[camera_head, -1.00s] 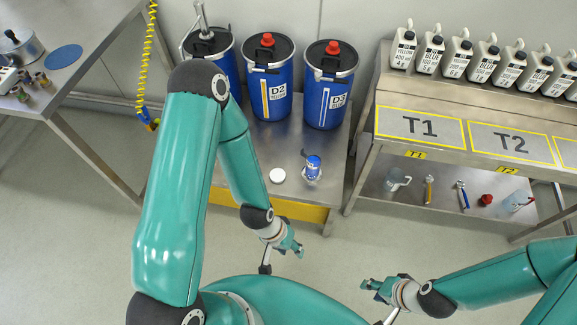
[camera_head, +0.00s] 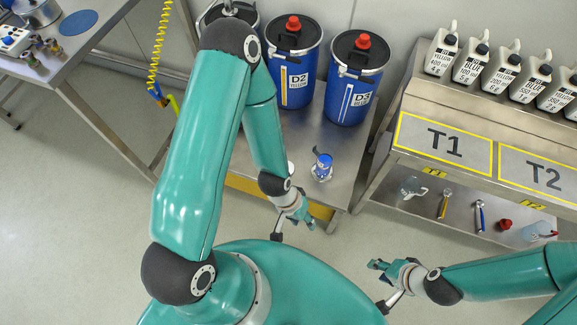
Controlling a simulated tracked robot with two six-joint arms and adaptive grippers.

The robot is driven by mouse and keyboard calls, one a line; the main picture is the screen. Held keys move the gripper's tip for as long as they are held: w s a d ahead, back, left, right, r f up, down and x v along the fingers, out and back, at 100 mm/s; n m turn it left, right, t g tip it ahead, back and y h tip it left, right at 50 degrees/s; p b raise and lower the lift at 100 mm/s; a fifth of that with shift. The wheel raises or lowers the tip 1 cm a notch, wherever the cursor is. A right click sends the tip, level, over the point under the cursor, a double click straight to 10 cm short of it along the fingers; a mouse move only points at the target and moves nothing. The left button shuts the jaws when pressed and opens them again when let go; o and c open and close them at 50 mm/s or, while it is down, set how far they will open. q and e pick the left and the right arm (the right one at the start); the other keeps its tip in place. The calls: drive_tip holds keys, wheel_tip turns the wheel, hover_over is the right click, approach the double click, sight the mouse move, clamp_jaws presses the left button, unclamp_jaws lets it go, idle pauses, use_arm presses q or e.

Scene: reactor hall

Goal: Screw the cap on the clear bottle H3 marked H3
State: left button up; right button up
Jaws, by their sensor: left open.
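No marking H3 can be read in this view. A small bottle-like item with a blue top (camera_head: 322,162) stands on the low steel table in front of the blue drums. Whether it is the clear bottle is too small to tell. A white round piece (camera_head: 291,167) beside it is mostly hidden behind my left arm; I cannot tell whether it is the cap. My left gripper (camera_head: 305,221) is open and empty, near the table's front edge, below the blue-topped item. My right gripper (camera_head: 376,270) is over open floor, apart from everything; its fingers are too small to judge.
Drums D2 (camera_head: 293,78) and D3 (camera_head: 349,92) stand at the table's back. At right, a bench with the T1 field (camera_head: 443,143) carries several white canisters (camera_head: 500,70). Its lower shelf holds a clear jug (camera_head: 411,187), tools and a red piece (camera_head: 505,224). Floor (camera_head: 70,230) is clear.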

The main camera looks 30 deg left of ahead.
use_arm(q)
drive_tip(key=shift+o, duration=2.7)
drive_tip(key=shift+w+f, duration=0.2)
drive_tip(key=shift+w, duration=0.05)
drive_tip(key=o, duration=0.5)
drive_tip(key=w+a+f+m+b, duration=0.1)
drive_tip(key=w+m+b, duration=0.1)
drive_tip(key=m, duration=0.1)
drive_tip(key=w+f+m+b, duration=0.2)
drive_tip(key=m, duration=0.1)
drive_tip(key=w+a+f+m+b, duration=0.1)
drive_tip(key=w+m+b, duration=0.1)
drive_tip(key=shift+w+a+f+m, duration=0.25)
drive_tip(key=shift+w+a+m, duration=0.1)
drive_tip(key=shift+w+m, duration=0.05)
drive_tip(key=shift+o, duration=0.2)
drive_tip(key=w+a+m+y+b, duration=0.4)
drive_tip(key=w+a+m+b, duration=0.7)
drive_tip(key=a+m, duration=0.6)
drive_tip(key=w+m, duration=0.1)
drive_tip(key=m, duration=0.4)
drive_tip(key=shift+w+a+g, duration=0.3)
drive_tip(key=shift+w, duration=0.05)
drive_tip(key=shift+r, duration=0.1)
